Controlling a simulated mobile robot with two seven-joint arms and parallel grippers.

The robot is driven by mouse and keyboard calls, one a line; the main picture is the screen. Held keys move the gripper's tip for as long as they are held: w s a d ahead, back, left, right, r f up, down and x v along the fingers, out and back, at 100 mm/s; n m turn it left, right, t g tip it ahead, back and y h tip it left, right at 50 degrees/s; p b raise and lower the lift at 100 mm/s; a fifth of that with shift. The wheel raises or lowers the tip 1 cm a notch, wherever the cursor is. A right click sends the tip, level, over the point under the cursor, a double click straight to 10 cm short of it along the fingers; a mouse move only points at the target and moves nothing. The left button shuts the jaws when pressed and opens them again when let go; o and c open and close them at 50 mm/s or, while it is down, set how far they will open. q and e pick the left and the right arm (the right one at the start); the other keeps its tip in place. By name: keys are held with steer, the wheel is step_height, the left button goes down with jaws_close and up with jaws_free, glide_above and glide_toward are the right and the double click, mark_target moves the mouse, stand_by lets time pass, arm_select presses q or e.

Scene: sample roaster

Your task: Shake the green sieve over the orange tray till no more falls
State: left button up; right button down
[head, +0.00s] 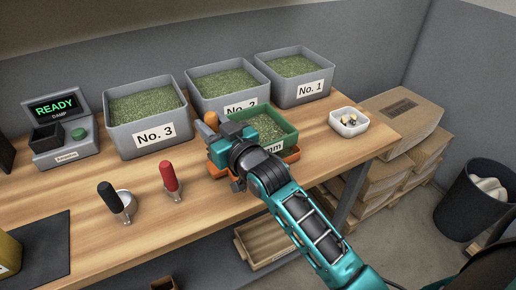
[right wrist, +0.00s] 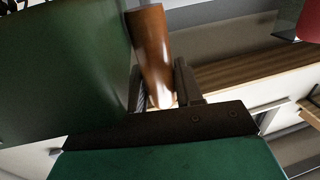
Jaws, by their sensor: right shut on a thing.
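The green sieve (head: 284,141) is over the orange tray (head: 220,171), with greenish beans showing inside it. The tray is mostly covered by the sieve and my arm, so its contents are hidden. My right gripper (head: 222,130) is shut on the sieve's wooden handle (head: 211,119). In the right wrist view the brown handle (right wrist: 150,55) stands between the fingers of my right gripper (right wrist: 162,88), and the sieve's green wall (right wrist: 60,75) fills the left. I cannot tell the gap between sieve and tray. My left gripper is not in view.
Grey bins No. 3 (head: 148,119), No. 2 (head: 225,80) and No. 1 (head: 295,70) stand behind, full of green beans. A white dish (head: 348,122) is at right. A red-handled tool (head: 169,177), a black-handled tool (head: 110,197) and a READY device (head: 62,135) are at left.

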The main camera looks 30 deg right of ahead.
steer(key=d, duration=0.4)
steer(key=shift+w+d+r, duration=0.1)
steer(key=shift+d, duration=0.05)
steer(key=a, duration=0.6)
steer(key=shift+d, duration=3.05)
steer(key=a, duration=0.6)
stand_by(0.6)
